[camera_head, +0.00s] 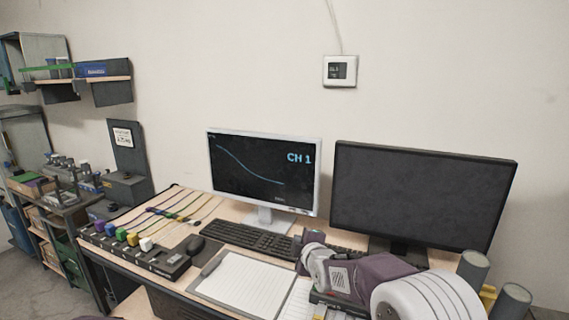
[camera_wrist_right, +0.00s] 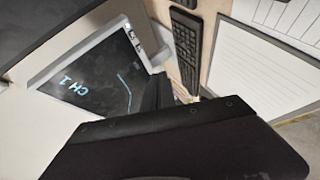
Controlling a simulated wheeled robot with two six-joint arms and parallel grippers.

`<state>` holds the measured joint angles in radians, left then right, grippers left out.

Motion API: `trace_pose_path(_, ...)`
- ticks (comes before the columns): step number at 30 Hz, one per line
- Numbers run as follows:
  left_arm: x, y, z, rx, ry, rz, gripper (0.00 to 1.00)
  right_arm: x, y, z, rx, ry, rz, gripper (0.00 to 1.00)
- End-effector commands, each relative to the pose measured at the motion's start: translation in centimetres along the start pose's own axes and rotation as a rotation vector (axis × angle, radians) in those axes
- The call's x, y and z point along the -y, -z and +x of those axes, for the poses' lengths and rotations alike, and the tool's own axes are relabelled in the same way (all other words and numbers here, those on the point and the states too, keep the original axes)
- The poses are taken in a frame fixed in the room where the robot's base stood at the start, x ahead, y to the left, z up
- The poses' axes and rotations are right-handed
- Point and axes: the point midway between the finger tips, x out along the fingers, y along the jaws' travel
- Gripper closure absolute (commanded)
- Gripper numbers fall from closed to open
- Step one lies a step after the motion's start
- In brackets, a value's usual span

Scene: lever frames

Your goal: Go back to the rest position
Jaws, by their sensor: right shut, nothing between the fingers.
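My right arm reaches in from the lower right in the head view. My right gripper (camera_head: 309,238) is above the desk, in front of the keyboard and the two monitors. In the right wrist view its dark fingers (camera_wrist_right: 160,92) are together, with nothing held between them. A black lever panel (camera_head: 165,264) with several coloured lever knobs lies at the left of the desk, well apart from the gripper. My left gripper is not in view.
A lit monitor (camera_head: 262,170) reads CH 1; a dark monitor (camera_head: 420,195) stands to its right, close behind my arm. Grey cylinders (camera_head: 513,301) stand at the right. Shelves line the left.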

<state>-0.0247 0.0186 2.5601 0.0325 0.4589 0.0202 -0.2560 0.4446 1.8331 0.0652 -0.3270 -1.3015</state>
Motion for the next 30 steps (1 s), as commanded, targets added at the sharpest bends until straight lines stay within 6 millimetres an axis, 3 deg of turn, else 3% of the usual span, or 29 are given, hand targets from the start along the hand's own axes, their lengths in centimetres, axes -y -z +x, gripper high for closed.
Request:
trace_pose_path(3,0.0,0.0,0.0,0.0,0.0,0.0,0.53,-0.9,-2.8,-2.2,0.048,-0.001,0.019,1.0)
trace_pose_path(8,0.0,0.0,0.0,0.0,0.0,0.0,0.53,1.8,-7.1,-6.0,0.145,0.099,0.148,1.0)
trace_pose_path(11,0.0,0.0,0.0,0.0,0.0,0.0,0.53,5.0,-9.5,-8.9,0.226,0.189,0.292,1.0)
trace_pose_path(16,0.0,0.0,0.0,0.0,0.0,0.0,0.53,13.4,-13.2,-16.0,0.447,0.384,0.652,1.0)
trace_pose_path(21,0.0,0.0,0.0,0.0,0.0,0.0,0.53,22.7,-14.2,-24.2,0.771,0.561,1.035,1.0)
trace_pose_path(23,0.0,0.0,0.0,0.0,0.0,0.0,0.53,24.8,-14.3,-26.3,0.885,0.592,1.14,1.0)
trace_pose_path(25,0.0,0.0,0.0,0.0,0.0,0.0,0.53,25.9,-14.2,-27.8,0.985,0.592,1.243,1.0)
trace_pose_path(30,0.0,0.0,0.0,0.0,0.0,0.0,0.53,26.1,-14.2,-28.2,1.051,0.558,1.341,1.0)
